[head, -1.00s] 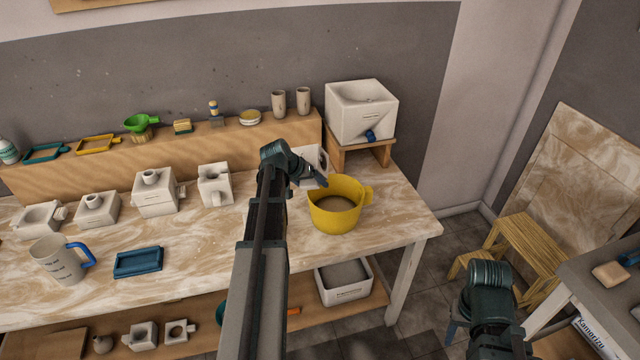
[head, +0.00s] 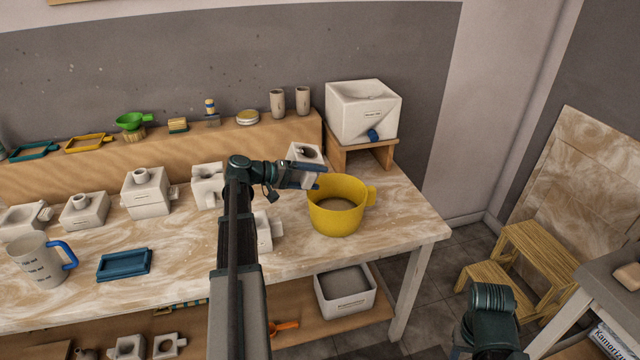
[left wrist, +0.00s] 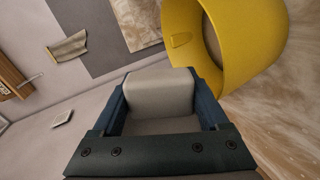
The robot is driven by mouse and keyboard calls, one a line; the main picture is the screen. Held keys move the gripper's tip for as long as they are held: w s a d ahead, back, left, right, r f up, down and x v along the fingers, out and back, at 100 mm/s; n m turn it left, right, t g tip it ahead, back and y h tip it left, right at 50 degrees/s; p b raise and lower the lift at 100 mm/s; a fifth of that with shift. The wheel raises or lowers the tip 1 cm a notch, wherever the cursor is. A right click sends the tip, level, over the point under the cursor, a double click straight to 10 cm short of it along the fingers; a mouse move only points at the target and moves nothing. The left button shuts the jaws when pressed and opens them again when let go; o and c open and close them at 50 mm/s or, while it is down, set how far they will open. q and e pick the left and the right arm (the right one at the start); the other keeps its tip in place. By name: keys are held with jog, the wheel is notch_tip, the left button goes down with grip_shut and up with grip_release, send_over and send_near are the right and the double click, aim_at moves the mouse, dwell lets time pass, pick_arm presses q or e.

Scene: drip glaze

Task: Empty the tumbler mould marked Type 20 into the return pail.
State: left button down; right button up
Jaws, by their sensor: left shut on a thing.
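My left gripper (head: 312,176) is shut on a white block-shaped mould (head: 304,153), held above the table just left of the yellow pail's rim. A dark round opening shows in the mould; its marking cannot be read. In the left wrist view the mould (left wrist: 160,92) sits between the two blue fingers, with the yellow pail (left wrist: 238,85) close by on the right. The yellow pail (head: 337,214) stands upright on the marbled table and holds brownish-grey contents. My right gripper is out of view; only a dark part of my right arm shows at the lower right.
Several white moulds, including one (head: 147,193) and another behind my arm (head: 264,231), stand on the table (head: 190,245). A blue-handled jug (head: 42,264) and blue tray (head: 124,265) are left. A white tank (head: 363,112) stands behind the pail; the table's right edge is near.

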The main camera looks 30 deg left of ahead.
pick_arm(q)
jog(key=shift+r, duration=0.1)
jog(key=shift+a+r+h+b, duration=0.1)
jog(key=shift+r+h+b, duration=0.2)
jog(key=shift+r+h, duration=0.1)
notch_tip(320, 180, up, 3)
jog(key=shift+f+n+t+h+b, duration=0.1)
jog(key=shift+n+t+h+b, duration=0.6)
jog(key=shift+t, duration=0.3)
jog(key=shift+r+h, duration=0.3)
jog(key=shift+r, duration=0.35)
notch_tip(320, 180, up, 6)
jog(key=p, duration=0.6)
jog(key=shift+f, duration=0.25)
